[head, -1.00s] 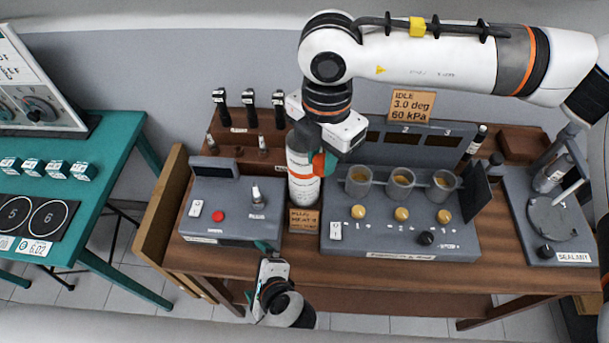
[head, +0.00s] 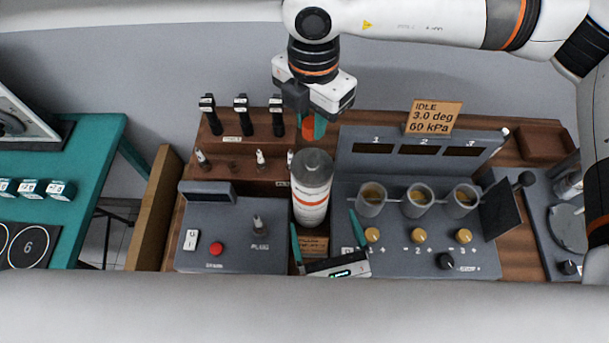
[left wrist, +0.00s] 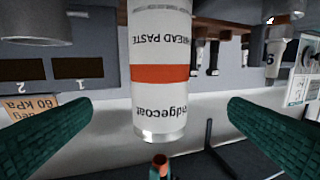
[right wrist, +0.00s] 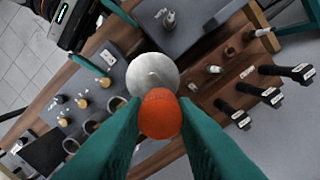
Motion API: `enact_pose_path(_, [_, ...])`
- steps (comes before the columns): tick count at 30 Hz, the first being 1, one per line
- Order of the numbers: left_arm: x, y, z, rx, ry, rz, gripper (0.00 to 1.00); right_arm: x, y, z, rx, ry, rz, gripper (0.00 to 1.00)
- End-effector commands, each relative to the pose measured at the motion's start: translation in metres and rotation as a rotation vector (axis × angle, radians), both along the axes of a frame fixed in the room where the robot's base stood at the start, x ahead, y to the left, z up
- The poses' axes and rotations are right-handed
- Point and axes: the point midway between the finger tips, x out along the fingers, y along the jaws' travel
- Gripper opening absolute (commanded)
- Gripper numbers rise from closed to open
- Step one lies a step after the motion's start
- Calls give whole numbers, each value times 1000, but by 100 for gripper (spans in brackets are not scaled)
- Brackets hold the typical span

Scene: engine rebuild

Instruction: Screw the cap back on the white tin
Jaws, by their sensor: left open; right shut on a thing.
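The white tin (head: 313,188) with an orange band stands upright between the two consoles; its grey top is bare. It also shows upside down in the left wrist view (left wrist: 160,50). My right gripper (head: 313,126) is shut on the orange cap (right wrist: 160,114), apart from the tin and beyond its top in the head view. In the right wrist view the cap partly covers the tin's round top (right wrist: 152,70). My left gripper (head: 327,238) is open and empty, in front of the tin, its fingers spread wider than the tin's body.
The left console (head: 235,250) with a red button and plug is close to the tin. The right console (head: 405,262) holds several cups and yellow knobs. A wooden rack (head: 235,150) with black-topped tools stands behind.

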Motion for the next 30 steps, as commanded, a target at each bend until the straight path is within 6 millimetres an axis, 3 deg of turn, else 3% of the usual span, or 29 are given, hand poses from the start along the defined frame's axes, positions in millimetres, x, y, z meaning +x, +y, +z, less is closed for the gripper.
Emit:
enact_pose_path(14, [7,2,0,1,-2,0,99,0,0,0,0,0,0,1])
enact_pose_path(30, [96,26,-1,0,-1,0,99,0,0,0,0,0,1,1])
